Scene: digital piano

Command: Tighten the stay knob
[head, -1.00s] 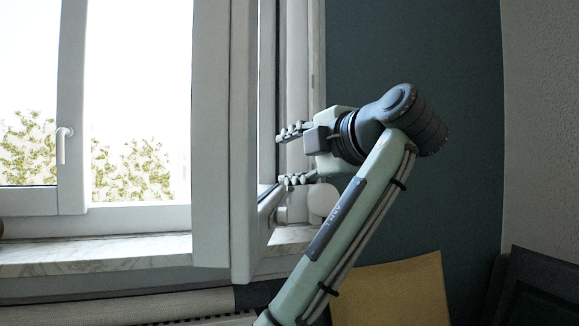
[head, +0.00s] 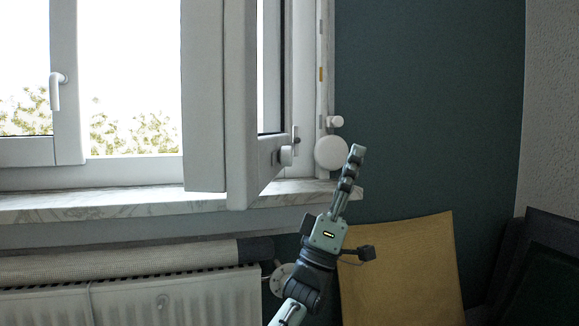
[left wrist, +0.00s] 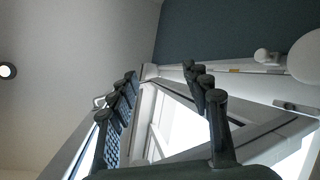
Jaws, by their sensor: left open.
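A white knob (head: 286,156) sits low on the open window sash (head: 237,120), beside a small metal fitting; it looks like the stay knob. A larger round white disc (head: 331,153) and a small white knob (head: 335,121) are on the frame to its right. The disc also shows at the right edge of the left wrist view (left wrist: 306,58). My left gripper (head: 355,156) points up, right of and below the disc in the picture, its fingers seen edge-on. In the left wrist view its fingers (left wrist: 165,88) are apart with nothing between them. My right gripper is out of view.
The sash stands open into the room above a marble sill (head: 100,200). A radiator (head: 170,298) and a rolled cover (head: 120,261) are below. A yellow panel (head: 415,265) leans at the dark green wall. The space before that wall above the panel is clear.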

